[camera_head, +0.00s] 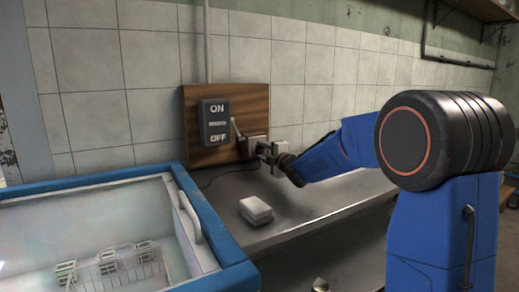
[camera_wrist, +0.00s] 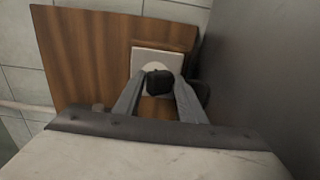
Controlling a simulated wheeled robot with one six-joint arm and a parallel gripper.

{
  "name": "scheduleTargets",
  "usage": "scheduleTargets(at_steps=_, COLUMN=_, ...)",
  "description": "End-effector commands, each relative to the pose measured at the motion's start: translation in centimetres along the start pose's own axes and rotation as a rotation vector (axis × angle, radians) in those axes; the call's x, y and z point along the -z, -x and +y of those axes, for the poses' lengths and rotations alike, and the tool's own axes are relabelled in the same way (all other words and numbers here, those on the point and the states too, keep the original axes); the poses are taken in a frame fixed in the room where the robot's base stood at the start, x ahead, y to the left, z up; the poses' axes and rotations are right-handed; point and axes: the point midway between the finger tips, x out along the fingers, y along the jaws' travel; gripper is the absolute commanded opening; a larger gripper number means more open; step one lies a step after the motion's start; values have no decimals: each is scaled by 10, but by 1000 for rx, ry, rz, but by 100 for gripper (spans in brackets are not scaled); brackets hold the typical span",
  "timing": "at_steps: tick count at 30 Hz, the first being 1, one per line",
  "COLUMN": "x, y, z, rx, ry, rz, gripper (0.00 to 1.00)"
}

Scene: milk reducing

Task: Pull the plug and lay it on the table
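The black plug (camera_wrist: 159,82) sits at a white socket plate (camera_wrist: 172,58) on a brown wooden board (camera_wrist: 85,50). My gripper (camera_wrist: 159,88) is at the plug, with one finger on each side of it. The fingers are apart by about the plug's width, and I cannot tell whether they press on it. In the head view my gripper (camera_head: 266,150) reaches the socket area from the right and hides most of the plug. A dark cord (camera_head: 213,179) runs down to the table. The grey metal table (camera_head: 300,206) lies below the board.
A white stacked block (camera_head: 256,211) lies on the table. A blue-rimmed open freezer (camera_head: 215,232) with wire baskets stands front left. Bare table lies right of the block.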

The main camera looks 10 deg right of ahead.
Motion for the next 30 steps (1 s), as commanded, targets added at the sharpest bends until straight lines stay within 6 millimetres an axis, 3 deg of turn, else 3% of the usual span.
scheduleTargets(at_steps=2, x=1, y=-1, z=1, rx=-2, ry=0, rz=2, gripper=1)
scheduleTargets(at_steps=3, x=1, y=-1, z=1, rx=-3, ry=0, rz=2, gripper=42)
scheduleTargets(at_steps=6, x=1, y=-1, z=1, rx=-2, ry=0, rz=2, gripper=62)
scheduleTargets(at_steps=22, x=0, y=1, z=1, rx=-2, ry=0, rz=0, gripper=62)
scheduleTargets(at_steps=26, x=0, y=12, z=2, rx=-3, ry=0, rz=0, gripper=62)
scheduleTargets(at_steps=30, x=0, y=34, z=2, rx=-3, ry=1, rz=-1, gripper=62)
